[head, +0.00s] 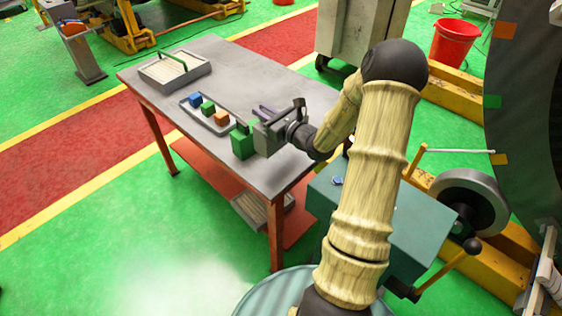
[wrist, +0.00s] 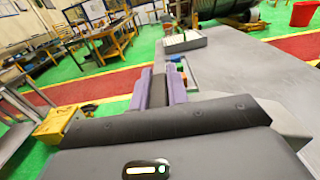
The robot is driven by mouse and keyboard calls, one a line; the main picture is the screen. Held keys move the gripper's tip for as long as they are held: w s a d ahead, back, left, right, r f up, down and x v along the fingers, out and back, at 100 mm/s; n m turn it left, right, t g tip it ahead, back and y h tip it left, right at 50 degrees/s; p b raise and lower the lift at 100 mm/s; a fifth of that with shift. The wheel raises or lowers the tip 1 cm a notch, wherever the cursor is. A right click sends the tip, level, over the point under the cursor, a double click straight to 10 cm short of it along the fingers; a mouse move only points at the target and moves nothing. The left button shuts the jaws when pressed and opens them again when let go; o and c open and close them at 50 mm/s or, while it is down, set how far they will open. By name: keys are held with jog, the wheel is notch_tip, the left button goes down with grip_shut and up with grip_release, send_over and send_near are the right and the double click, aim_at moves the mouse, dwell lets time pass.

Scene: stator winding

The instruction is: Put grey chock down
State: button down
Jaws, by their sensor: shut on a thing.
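My gripper (head: 266,110) is over the near part of the grey table, its purple fingers pointing toward the far left. In the wrist view the two purple fingers (wrist: 159,90) stand close together, with a dark grey piece, the grey chock (wrist: 159,88), between them. The chock is mostly hidden by the fingers and the gripper body. In the head view I cannot pick it out clearly, nor tell whether it touches the table. A shallow grey tray (head: 222,131) lies just left of the gripper, holding a blue block (head: 195,99), a green block (head: 208,107) and an orange block (head: 222,118).
A larger green block (head: 243,145) stands beside the gripper at the table's near left edge. A pale box with a green handle (head: 174,70) sits at the table's far end. Bare tabletop (head: 240,70) lies behind the small tray. A teal cabinet (head: 400,235) stands right of the table.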

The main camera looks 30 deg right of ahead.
jog(key=shift+a+r, duration=0.1)
jog(key=shift+r, duration=0.05)
jog(key=shift+f+p, duration=0.45)
jog(key=shift+f, duration=2.6)
jog(key=shift+f+p, duration=0.35)
jog(key=shift+f, duration=1.6)
jog(key=shift+f, duration=0.15)
jog(key=c, duration=1.4)
grip_release()
jog(key=shift+o, duration=0.2)
